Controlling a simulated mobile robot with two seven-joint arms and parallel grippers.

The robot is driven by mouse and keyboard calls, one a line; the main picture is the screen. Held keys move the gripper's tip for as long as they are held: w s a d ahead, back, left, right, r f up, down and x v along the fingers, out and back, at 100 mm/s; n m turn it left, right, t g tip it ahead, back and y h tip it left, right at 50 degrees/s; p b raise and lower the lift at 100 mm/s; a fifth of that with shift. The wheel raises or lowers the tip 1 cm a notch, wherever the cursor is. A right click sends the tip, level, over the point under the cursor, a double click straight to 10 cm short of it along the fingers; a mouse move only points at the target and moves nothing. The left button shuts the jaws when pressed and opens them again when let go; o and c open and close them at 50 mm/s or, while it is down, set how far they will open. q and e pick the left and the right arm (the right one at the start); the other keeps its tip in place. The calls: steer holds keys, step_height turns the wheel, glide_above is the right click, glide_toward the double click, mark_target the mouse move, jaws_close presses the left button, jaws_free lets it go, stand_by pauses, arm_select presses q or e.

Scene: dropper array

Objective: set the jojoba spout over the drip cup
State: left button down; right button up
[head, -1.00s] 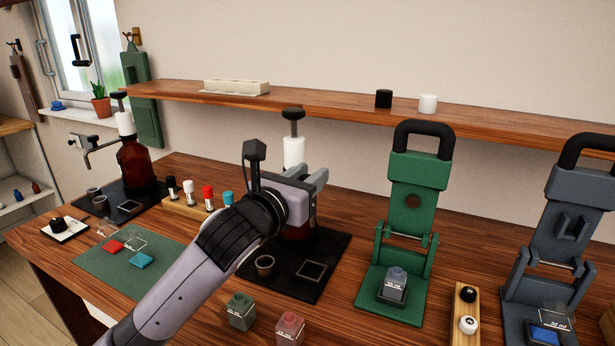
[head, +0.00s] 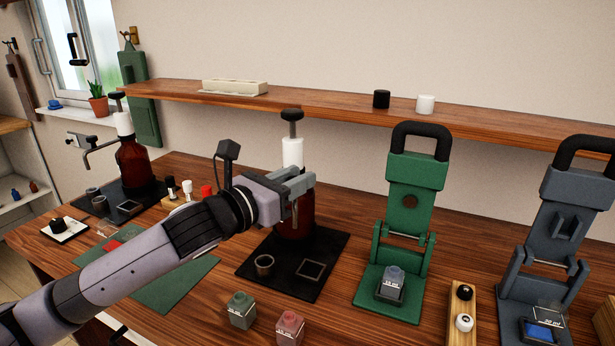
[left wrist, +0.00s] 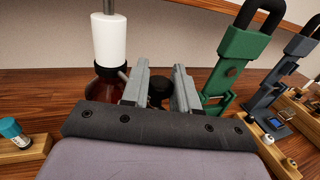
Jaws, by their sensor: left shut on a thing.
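A brown pump bottle (head: 306,215) with a white collar (head: 292,152) stands on a black mat (head: 252,275). I cannot read a jojoba label on it. My left gripper (head: 302,185) is at this bottle, shut on its spout, mostly hidden by the fingers. In the left wrist view, the thin metal spout (left wrist: 123,76) runs from the bottle toward the fingers, with a dark round part (left wrist: 157,90) between them. My right gripper is not in view.
A second brown pump bottle (head: 134,160) stands at the left. A green press (head: 408,205) and a grey press (head: 565,220) stand to the right. Two small bottles (head: 241,310) (head: 289,327) stand at the front. A shelf (head: 330,112) runs behind.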

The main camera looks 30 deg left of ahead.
arm_select(q)
steer(key=shift+s+a+r+m+g+h+b, duration=0.1)
steer(key=shift+s+a+m+g+h, duration=0.15)
steer(key=shift+a+m+g+h, duration=0.55)
steer(key=shift+s+a+r+m+g+h+b, duration=0.15)
steer(key=shift+s+a+m+g+h, duration=0.15)
steer(key=shift+a+m+h, duration=1.05)
steer(key=shift+s+a+r+m+g+h+b, duration=0.15)
steer(key=shift+m+g+h, duration=0.5)
steer(key=shift+h, duration=1)
steer(key=c, duration=1)
jaws_free()
steer(key=shift+o, duration=0.2)
steer(key=shift+s+f, duration=0.1)
steer(key=shift+f, duration=0.1)
steer(key=p+v, duration=0.5)
steer(key=v, duration=0.2)
